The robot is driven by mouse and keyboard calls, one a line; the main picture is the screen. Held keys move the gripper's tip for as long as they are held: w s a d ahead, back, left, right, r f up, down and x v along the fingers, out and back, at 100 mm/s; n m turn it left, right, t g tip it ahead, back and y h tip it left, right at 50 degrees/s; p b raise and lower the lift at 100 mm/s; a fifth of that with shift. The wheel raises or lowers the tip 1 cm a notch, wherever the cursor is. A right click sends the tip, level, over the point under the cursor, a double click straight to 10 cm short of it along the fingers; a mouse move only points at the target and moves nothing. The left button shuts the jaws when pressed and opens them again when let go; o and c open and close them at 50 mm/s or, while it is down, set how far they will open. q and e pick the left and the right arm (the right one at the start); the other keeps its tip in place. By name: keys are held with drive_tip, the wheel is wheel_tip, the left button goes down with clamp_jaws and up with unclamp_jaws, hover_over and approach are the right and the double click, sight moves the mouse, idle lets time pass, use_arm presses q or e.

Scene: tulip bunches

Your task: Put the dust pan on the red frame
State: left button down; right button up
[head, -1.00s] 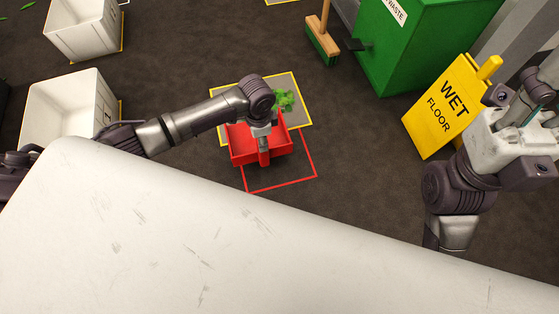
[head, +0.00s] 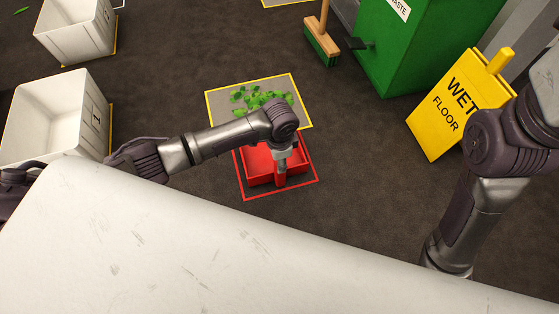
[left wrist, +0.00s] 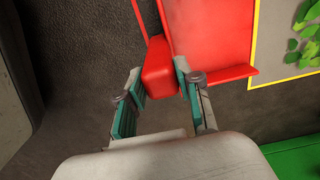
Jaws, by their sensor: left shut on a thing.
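The red dust pan (head: 262,165) is over the area inside the red frame (head: 262,196), a thin red outline on the dark floor. I cannot tell whether it touches the floor. My left gripper (head: 281,168) is above its near side, shut on the handle. In the left wrist view the pan's red handle (left wrist: 160,68) is between the teal-padded fingers (left wrist: 157,92), with the pan's body (left wrist: 212,35) beyond. One red frame line (left wrist: 140,18) shows beside the handle. My arm hides part of the pan. My right gripper is out of view.
A grey mat with yellow border (head: 215,105) holds green leaves (head: 262,99) just behind the pan. White crates (head: 60,115) stand left. A broom (head: 321,42), green bin (head: 425,45) and yellow wet-floor sign (head: 452,105) stand right. Floor right of the frame is clear.

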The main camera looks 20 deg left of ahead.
use_arm(q)
drive_tip(key=c, duration=0.8)
unclamp_jaws()
drive_tip(key=shift+o, duration=0.2)
